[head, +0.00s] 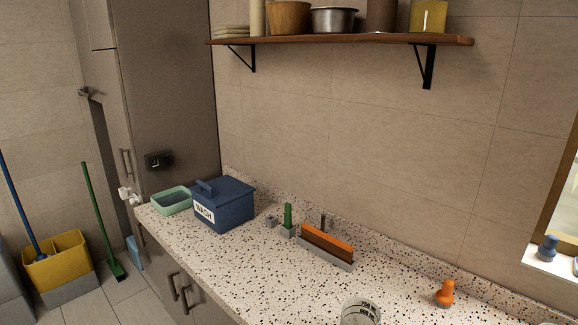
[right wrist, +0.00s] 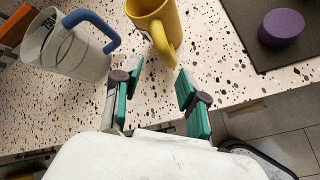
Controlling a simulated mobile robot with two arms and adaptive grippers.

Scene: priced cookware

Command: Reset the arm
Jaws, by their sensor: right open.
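In the right wrist view my right gripper (right wrist: 158,76) is open, with its two teal fingers apart and nothing between them. It is over the front part of the speckled counter (right wrist: 215,60), near the counter's edge. A yellow mug (right wrist: 146,8) is just beyond the fingertips; I cannot tell whether they touch. Neither gripper shows in the head view, and my left gripper is not seen.
A clear measuring jug (right wrist: 72,52) with a blue handle stands left of the fingers. A purple round piece (right wrist: 283,27) sits on a dark mat (right wrist: 262,60) at right. Along the counter are a blue WASH box (head: 228,205), an orange brush (head: 326,241) and an orange stopper-like piece (head: 445,293).

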